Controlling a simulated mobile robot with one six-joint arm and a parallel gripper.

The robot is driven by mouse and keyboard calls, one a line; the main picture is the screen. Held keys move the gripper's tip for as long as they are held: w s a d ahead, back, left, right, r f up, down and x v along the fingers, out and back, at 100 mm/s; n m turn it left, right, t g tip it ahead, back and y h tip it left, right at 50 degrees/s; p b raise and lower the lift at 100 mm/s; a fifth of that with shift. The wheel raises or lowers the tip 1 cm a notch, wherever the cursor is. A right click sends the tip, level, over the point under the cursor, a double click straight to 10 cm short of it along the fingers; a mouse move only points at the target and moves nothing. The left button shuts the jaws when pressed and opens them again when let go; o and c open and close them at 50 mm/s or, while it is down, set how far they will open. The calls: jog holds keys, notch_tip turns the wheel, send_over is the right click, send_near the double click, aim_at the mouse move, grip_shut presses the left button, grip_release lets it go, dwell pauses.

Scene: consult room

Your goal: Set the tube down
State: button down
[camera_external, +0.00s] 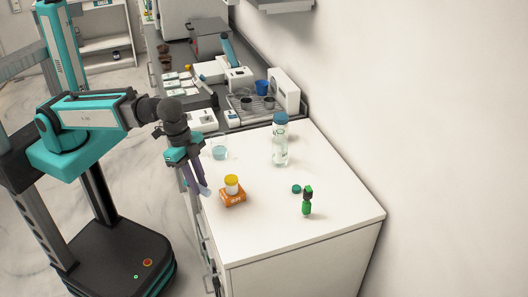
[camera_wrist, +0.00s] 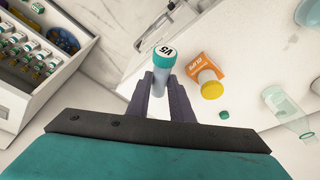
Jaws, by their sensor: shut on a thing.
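The tube (camera_wrist: 160,79) has a clear bluish body and a teal cap marked V5. It sits upright between the fingers of my gripper (camera_wrist: 163,103) in the wrist view, and the gripper is shut on it. In the external view my gripper (camera_external: 197,187) points down at the left edge of the white counter (camera_external: 265,220), left of the orange box (camera_external: 233,198). I cannot tell how high the tube is above the counter.
An open drawer (camera_wrist: 75,67) holds several teal-capped vials. The counter's front is clear.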

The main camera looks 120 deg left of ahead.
jog(key=a+m+g+y+b, duration=0.5)
jog(key=a+m, duration=0.5)
jog(key=m, duration=0.5)
jog(key=w+d+f+m+t+y+b, duration=0.1)
jog(key=d+f+m+t+y+b, duration=0.1)
jog(key=d+y, duration=0.2)
jog(key=w+d+f+m+t+y+b, duration=0.2)
jog(key=d+t+y+b, duration=0.1)
jog(key=d, duration=0.5)
jog(key=shift+f+m+y, duration=0.3)
jog(key=shift+f+y, duration=0.05)
jog(key=shift+y, duration=0.25)
jog(key=shift+d, duration=0.1)
